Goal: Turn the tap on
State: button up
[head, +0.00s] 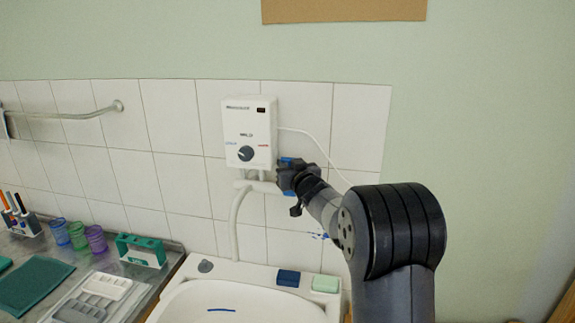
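A white water heater box (249,133) hangs on the tiled wall above the sink. It has a dark round knob (246,153) low on its front, with blue and red marks to either side. A white pipe (236,225) runs down from under the box toward the sink. My gripper (284,167) is at the box's lower right edge, to the right of the knob. Blue parts show at its tip. Whether it touches the box, and how its fingers stand, I cannot tell. No separate tap handle is clear to me.
The white sink (181,294) is below, with a dark blue block (288,278) and a pale green block (326,284) on its rim. The counter at left holds cups (77,235), a green holder (141,250) and a white tray (104,286). A towel rail (75,115) is on the left wall.

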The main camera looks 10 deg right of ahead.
jog(key=shift+c, duration=0.4)
grip_shut()
jog(key=shift+s+f+b, duration=0.1)
jog(key=shift+f+b, duration=0.15)
jog(key=shift+b, duration=0.75)
jog(key=shift+s+a+t+b, duration=0.1)
jog(key=shift+t+b, duration=0.2)
jog(key=shift+b, duration=0.35)
jog(key=n+t+b, duration=0.1)
jog(key=b, duration=0.3)
jog(key=s+n+t+y+b, duration=0.1)
jog(key=b, duration=0.4)
jog(key=shift+s+a, duration=0.3)
jog(key=shift+s+r+b, duration=0.15)
jog(key=shift+b, duration=0.5)
jog(key=shift+r+n, duration=0.15)
jog(key=shift+n, duration=0.15)
